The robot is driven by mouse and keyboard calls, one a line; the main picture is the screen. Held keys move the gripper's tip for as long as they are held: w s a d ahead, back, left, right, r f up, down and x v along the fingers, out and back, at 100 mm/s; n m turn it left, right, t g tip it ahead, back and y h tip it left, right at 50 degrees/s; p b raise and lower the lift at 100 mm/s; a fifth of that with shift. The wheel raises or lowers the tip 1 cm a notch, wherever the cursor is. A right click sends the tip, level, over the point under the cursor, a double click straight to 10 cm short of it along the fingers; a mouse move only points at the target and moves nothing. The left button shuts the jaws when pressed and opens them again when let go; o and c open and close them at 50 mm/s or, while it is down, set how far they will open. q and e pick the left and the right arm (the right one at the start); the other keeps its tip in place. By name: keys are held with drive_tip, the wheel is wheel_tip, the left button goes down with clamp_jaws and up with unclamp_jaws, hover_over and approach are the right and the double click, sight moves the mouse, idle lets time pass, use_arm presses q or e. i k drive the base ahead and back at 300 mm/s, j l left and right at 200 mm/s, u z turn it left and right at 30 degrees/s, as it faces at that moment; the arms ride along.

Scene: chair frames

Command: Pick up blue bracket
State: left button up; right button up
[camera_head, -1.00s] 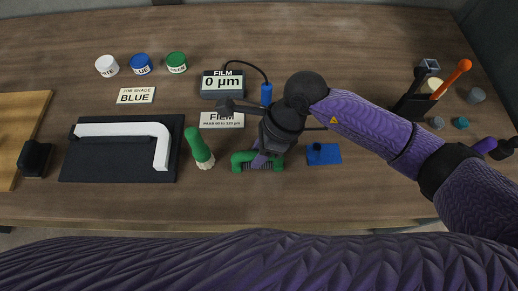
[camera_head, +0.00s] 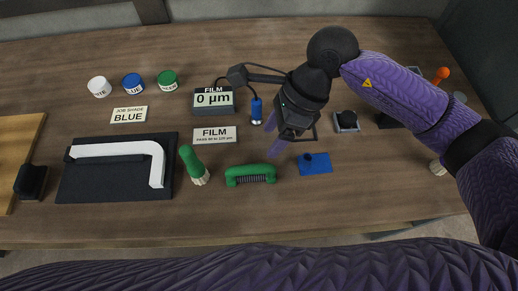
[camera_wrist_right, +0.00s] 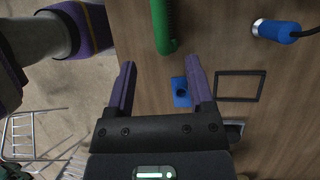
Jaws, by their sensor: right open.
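The blue bracket (camera_head: 316,165) is a small flat blue plate with a dark knob or hole near its upper edge. It lies on the table, right of the green-handled brush. In the right wrist view the bracket (camera_wrist_right: 181,92) shows between the fingers, close to the right-hand finger. My right gripper (camera_head: 273,134) is open and empty, above the table and up-left of the bracket in the head view. Its purple fingers are spread wide in the wrist view (camera_wrist_right: 161,68). My left gripper is not in view.
The green brush (camera_head: 250,174) lies just left of the bracket. A blue-ended probe (camera_head: 256,110) with a black cable is near my right fingers. A thin black frame (camera_wrist_right: 240,86) lies beside the bracket. Bare wood lies in front of the bracket.

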sight(317, 161)
drive_tip(key=z, duration=0.85)
